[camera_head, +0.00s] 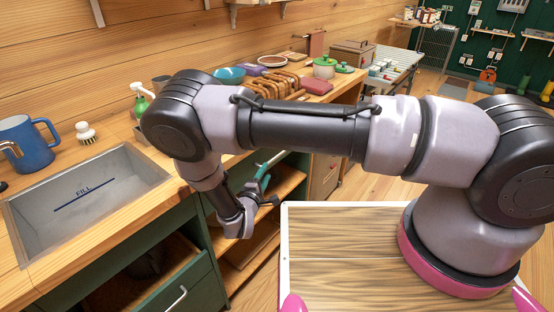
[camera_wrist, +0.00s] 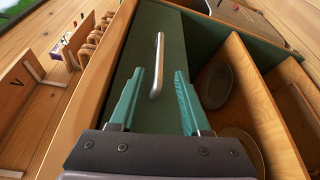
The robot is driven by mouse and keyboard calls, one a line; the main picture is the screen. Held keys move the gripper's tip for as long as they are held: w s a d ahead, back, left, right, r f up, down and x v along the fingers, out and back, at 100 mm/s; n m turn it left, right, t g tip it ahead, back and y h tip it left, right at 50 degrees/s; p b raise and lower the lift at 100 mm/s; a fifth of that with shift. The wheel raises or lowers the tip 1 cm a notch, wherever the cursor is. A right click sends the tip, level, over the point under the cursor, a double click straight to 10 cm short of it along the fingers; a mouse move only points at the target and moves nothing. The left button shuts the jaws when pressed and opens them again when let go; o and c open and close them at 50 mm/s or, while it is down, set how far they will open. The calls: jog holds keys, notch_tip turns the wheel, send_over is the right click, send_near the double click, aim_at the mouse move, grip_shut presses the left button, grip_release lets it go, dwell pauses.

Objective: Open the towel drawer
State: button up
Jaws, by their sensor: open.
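A dark green drawer front (camera_wrist: 140,45) with a pale bar handle (camera_wrist: 157,66) fills the middle of the wrist view. The drawer front looks flush with the wooden counter frame. My gripper (camera_wrist: 160,80) is open, with a teal finger on each side of the handle's near end. The fingers look clear of the handle; I cannot tell how deep it sits between them. In the head view my gripper (camera_head: 264,174) is low in front of the counter, partly hidden by my arm. No towel shows.
Open shelves with plates (camera_wrist: 215,85) lie beside the drawer front.

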jog(key=x, duration=1)
grip_shut()
jog(key=shift+f, duration=0.1)
dwell(1.1)
